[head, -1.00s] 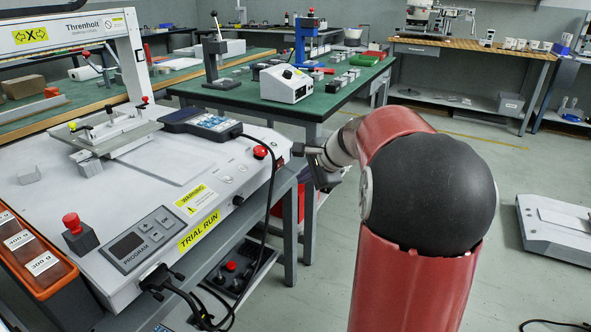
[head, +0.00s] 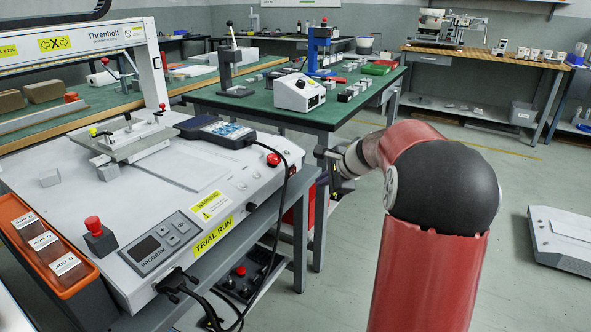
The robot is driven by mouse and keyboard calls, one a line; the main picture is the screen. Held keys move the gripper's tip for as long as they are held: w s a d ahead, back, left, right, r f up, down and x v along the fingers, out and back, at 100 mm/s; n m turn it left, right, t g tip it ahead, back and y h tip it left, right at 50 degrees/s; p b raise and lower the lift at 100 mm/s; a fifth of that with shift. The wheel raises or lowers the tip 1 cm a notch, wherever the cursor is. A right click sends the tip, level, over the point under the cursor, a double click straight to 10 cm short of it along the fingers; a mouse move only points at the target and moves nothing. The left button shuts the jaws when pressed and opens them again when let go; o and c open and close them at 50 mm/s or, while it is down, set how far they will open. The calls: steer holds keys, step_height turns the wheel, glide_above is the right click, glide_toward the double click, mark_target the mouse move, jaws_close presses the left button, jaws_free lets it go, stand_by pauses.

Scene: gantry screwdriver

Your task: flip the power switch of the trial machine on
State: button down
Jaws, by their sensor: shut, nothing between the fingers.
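The trial machine (head: 150,205) is the white gantry machine at left, with a yellow TRIAL RUN label (head: 213,236) on its front. A red mushroom button (head: 273,159) sits at its right end, and a small dark round part (head: 252,207) is on its front panel. I cannot make out which part is the power switch or how it is set. My gripper (head: 332,168) is just right of the machine's right end, apart from it in the picture. It is shut and empty, seen small and partly from behind my arm.
A black cable (head: 285,185) hangs over the machine's front right edge, near my gripper. A pendant (head: 215,131) lies on its top. A green-topped table (head: 330,110) with tools stands behind. Open floor (head: 500,190) lies to the right, with a white scale-like device (head: 560,238).

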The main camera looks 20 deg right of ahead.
mark_target(292, 172)
steer(key=shift+w+a+p, duration=0.35)
steer(key=shift+w+a, duration=0.1)
steer(key=shift+w, duration=0.35)
steer(key=shift+w+a+p, duration=0.35)
steer(key=shift+w+a, duration=0.1)
steer(key=shift+w, duration=0.35)
steer(key=shift+w+a+p, duration=0.35)
steer(key=shift+w+a, duration=0.1)
steer(key=shift+w, duration=0.35)
steer(key=shift+w+a, duration=0.1)
steer(key=shift+w, duration=0.05)
steer(key=shift+w+a, duration=0.1)
steer(key=shift+w, duration=0.1)
steer(key=shift+w+a+p, duration=0.2)
steer(key=shift+w+p, duration=0.05)
steer(key=shift+p, duration=0.15)
stand_by(0.6)
steer(key=shift+s+d, duration=0.1)
steer(key=shift+s+d+b, duration=0.3)
steer(key=shift+s+b, duration=0.15)
steer(key=shift+s, duration=0.1)
